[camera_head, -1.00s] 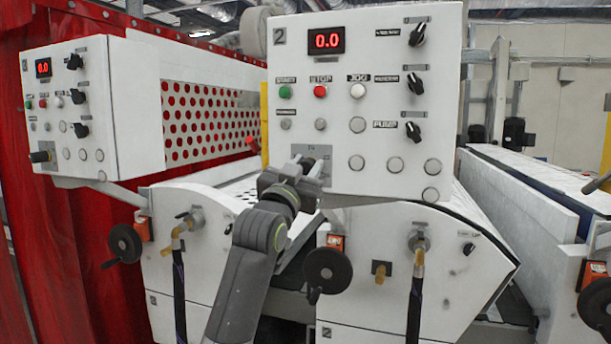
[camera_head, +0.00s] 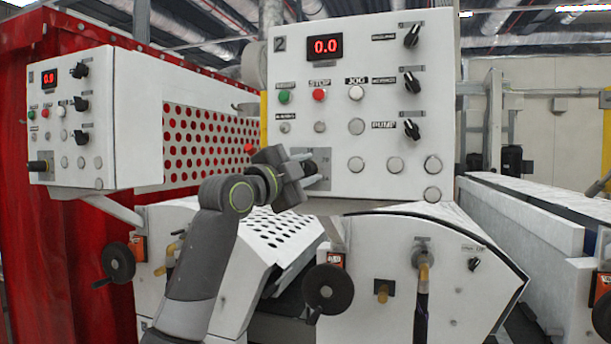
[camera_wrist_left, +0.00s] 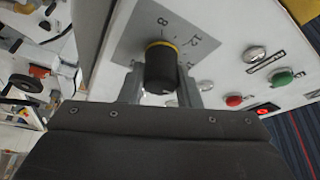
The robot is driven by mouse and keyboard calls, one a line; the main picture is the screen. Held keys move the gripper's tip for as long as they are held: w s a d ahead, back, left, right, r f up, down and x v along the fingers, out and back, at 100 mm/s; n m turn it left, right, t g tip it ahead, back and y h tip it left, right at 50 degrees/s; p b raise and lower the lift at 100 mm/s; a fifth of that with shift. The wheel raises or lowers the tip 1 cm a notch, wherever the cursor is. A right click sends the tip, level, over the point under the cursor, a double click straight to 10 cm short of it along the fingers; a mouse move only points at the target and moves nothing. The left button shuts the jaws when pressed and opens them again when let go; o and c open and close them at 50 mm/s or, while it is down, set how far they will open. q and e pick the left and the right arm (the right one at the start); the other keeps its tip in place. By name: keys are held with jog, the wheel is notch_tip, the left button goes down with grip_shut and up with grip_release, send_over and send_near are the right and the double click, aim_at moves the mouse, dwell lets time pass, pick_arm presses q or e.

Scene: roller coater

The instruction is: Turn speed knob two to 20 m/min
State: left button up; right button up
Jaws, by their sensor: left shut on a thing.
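Control panel two (camera_head: 340,105) is a white box marked "2", with a red display (camera_head: 325,46) reading 0.0. Speed knob two is a black knob with a yellow ring, at the panel's lower left. My left gripper (camera_head: 308,172) is there and hides most of it in the head view. In the left wrist view the knob (camera_wrist_left: 160,70) sits on a grey scale plate (camera_wrist_left: 132,42), between the two fingers of my left gripper (camera_wrist_left: 163,88), which is shut on it. My right gripper is not in view.
Panel two also has a green button (camera_head: 284,96), a red button (camera_head: 319,94) and black selector knobs (camera_head: 411,82). A similar panel (camera_head: 70,115) stands at the left. A black handwheel (camera_head: 328,288) and a hose fitting (camera_head: 424,255) are below.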

pick_arm(q)
jog(key=m+g, duration=0.1)
jog(key=m, duration=0.2)
jog(key=shift+y, duration=0.3)
jog(key=m+g+p, duration=0.1)
jog(key=m, duration=0.2)
jog(key=shift+y, duration=0.4)
jog(key=m+y, duration=0.1)
jog(key=m, duration=0.1)
jog(key=m+g+p, duration=0.1)
jog(key=m, duration=0.1)
jog(key=shift+f+m+y+p, duration=0.2)
jog(key=shift+m+y+p, duration=0.1)
jog(key=shift+m+y, duration=0.1)
jog(key=o, duration=1)
jog(key=shift+c, duration=0.2)
